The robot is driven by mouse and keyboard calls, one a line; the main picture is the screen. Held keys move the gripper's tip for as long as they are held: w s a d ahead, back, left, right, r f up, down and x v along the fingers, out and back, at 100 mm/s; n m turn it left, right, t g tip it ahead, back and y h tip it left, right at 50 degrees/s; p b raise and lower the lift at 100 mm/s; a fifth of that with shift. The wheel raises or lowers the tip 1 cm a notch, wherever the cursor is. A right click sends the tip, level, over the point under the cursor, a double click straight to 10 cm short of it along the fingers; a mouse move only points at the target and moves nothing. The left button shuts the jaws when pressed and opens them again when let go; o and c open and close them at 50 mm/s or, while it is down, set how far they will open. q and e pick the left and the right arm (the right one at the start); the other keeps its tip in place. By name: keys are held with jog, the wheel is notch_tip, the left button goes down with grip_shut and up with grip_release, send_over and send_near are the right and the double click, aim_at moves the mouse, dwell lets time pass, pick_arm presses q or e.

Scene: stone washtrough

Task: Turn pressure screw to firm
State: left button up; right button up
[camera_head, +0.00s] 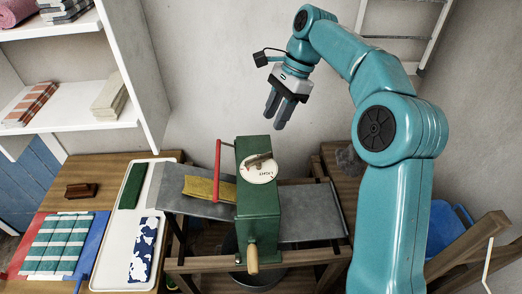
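The pressure screw (259,160) is a brown bar-shaped knob on top of a green wringer housing (259,209). It sits over a round white dial (260,175) on which "LIGHT" can be read; other marks are too small to read. My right gripper (274,121) hangs above and slightly right of the screw, apart from it, fingers pointing down. Its two dark fingers stand apart with nothing between them. My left gripper is out of view.
A red bar (217,172) stands left of the housing; a wooden-handled crank (252,259) is at its front. Yellow cloth (208,189) lies on the left metal board. A white tray (112,243) with cloths lies further left. Shelves (75,104) stand at back left.

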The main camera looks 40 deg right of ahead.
aim_at(259, 156)
jog(key=x, duration=1)
jog(key=shift+s+a+f, duration=0.1)
jog(key=shift+a+f, duration=0.05)
jog(key=shift+f, duration=0.15)
jog(key=shift+s+f, duration=0.2)
jog(key=shift+f, duration=0.25)
jog(key=shift+w+a+f, duration=0.2)
jog(key=shift+w+a, duration=0.1)
jog(key=shift+w, duration=0.05)
jog(key=shift+s+d, duration=0.2)
jog(key=shift+d, duration=0.05)
grip_shut()
jog(key=shift+w+a, duration=0.1)
